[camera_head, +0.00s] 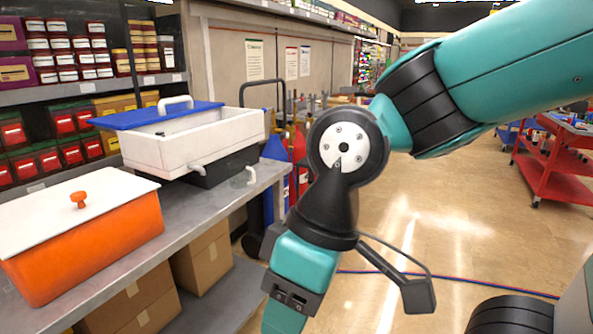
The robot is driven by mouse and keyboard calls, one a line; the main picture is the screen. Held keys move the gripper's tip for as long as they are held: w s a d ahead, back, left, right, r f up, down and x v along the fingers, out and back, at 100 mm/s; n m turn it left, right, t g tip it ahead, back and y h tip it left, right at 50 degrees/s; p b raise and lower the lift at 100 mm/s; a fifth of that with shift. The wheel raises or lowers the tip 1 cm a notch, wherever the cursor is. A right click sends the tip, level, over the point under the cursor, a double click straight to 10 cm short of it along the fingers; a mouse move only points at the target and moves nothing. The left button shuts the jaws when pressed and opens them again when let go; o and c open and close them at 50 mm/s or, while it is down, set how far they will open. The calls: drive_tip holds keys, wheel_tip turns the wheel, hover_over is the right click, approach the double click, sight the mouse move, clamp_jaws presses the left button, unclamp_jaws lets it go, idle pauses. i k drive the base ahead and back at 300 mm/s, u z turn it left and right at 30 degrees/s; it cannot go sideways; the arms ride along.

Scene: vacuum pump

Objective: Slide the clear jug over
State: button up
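The metal bench (215,205) at the left bears an orange box (95,250) with a white lid and orange knob. Behind it stands a white open-topped box (200,145) with white handles, its blue lid (150,117) set askew across the top. My teal and black arm comes in from the upper right and bends down at the picture's middle, to the right of the bench. Its lower end runs out at the bottom edge, so my gripper's fingers are not visible.
Stocked shelves (90,85) rise behind the bench at the left. Cardboard boxes (203,258) sit on its lower shelf. Blue and red cylinders (278,172) stand beyond its far end. A red cart (556,163) is at the right. Shiny floor (450,215) between is largely open, with hoses across it.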

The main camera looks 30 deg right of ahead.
sight(238, 169)
drive_tip(key=z, duration=0.15)
drive_tip(key=k, duration=0.4)
drive_tip(key=z, duration=1.2)
drive_tip(key=i, duration=0.95)
drive_tip(key=z, duration=0.55)
drive_tip(key=i, duration=0.95)
drive_tip(key=u, duration=0.7)
drive_tip(key=i, duration=0.9)
drive_tip(key=u, duration=1.15)
drive_tip(key=i, duration=0.2)
